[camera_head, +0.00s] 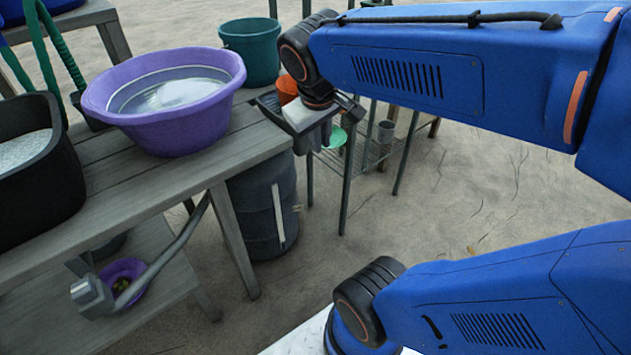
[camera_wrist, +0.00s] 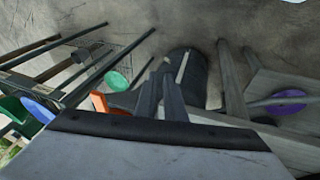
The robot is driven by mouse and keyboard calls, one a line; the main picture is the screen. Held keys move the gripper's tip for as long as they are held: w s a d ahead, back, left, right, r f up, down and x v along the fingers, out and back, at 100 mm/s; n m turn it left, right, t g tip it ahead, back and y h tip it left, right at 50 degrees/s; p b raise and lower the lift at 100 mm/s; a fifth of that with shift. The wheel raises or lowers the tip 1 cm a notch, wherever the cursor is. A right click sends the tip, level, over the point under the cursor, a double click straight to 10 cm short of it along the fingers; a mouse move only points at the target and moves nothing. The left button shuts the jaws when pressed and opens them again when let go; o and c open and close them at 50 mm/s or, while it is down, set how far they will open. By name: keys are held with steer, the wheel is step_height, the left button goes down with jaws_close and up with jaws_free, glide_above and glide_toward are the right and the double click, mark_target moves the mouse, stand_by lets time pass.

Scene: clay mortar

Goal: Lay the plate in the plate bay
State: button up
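A light green round dish (camera_head: 336,137), which looks like a plate, sits at the wire rack beyond the table. It also shows in the wrist view (camera_wrist: 117,81). I cannot make out for certain which part is the plate bay. My gripper (camera_head: 303,138) hangs near the table's far right corner, in front of the rack, left of the green dish. In the wrist view, its two dark fingers (camera_wrist: 161,82) lie close together, and I see nothing between them. Their exact gap is unclear.
A wooden table (camera_head: 110,185) holds a purple basin (camera_head: 175,125) and a black tub (camera_head: 65,165). A green bucket (camera_head: 252,60) and an orange container (camera_head: 287,88) stand near my gripper. A dark barrel (camera_head: 262,205) stands below. The floor at right is clear.

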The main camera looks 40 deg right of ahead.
steer(key=s+a+f+t+y, duration=0.1)
steer(key=s+a+f+y, duration=0.2)
steer(key=s+a, duration=0.3)
steer(key=shift+s+a+f+t, duration=0.2)
steer(key=shift+s+f+t, duration=0.1)
steer(key=shift+s+f, duration=0.2)
stand_by(0.8)
